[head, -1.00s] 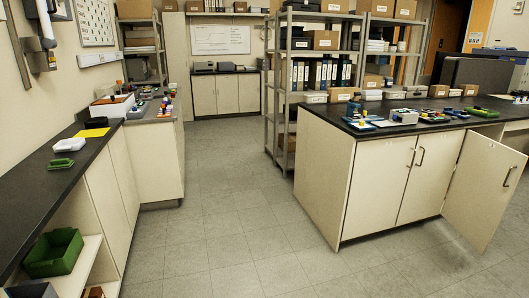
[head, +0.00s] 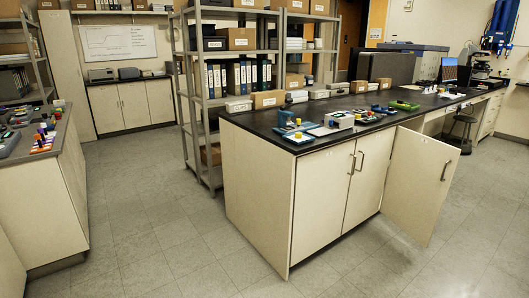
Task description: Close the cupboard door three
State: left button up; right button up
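In the head view, an island bench with a black top has cream cupboard doors along its front. One cupboard door (head: 418,186) at the right stands swung open into the aisle, with a vertical bar handle (head: 446,170) near its free edge. I cannot read its small label to tell its number. To its left, two doors are shut: the left door (head: 318,205) and the narrower-looking right door (head: 365,180), each with a bar handle. Neither of my grippers shows in the view.
Small instruments and blocks lie on the island top (head: 265,122). A metal shelf rack (head: 184,110) stands behind it, a stool (head: 461,130) right of the open door. A side bench (head: 50,195) is at the left. The grey floor (head: 180,235) in front is clear.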

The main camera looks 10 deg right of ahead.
aim_at(422, 169)
jog(key=i+l+z, duration=0.1)
jog(key=i+z, duration=0.35)
jog(key=i+j+z, duration=0.1)
jog(key=i+z, duration=0.75)
jog(key=i, duration=0.25)
jog(key=i+j+z, duration=0.1)
jog(key=i+z, duration=0.25)
jog(key=i, duration=0.2)
jog(key=i+j, duration=0.1)
jog(key=i, duration=0.6)
jog(key=i+j+z, duration=0.1)
jog(key=i, duration=0.65)
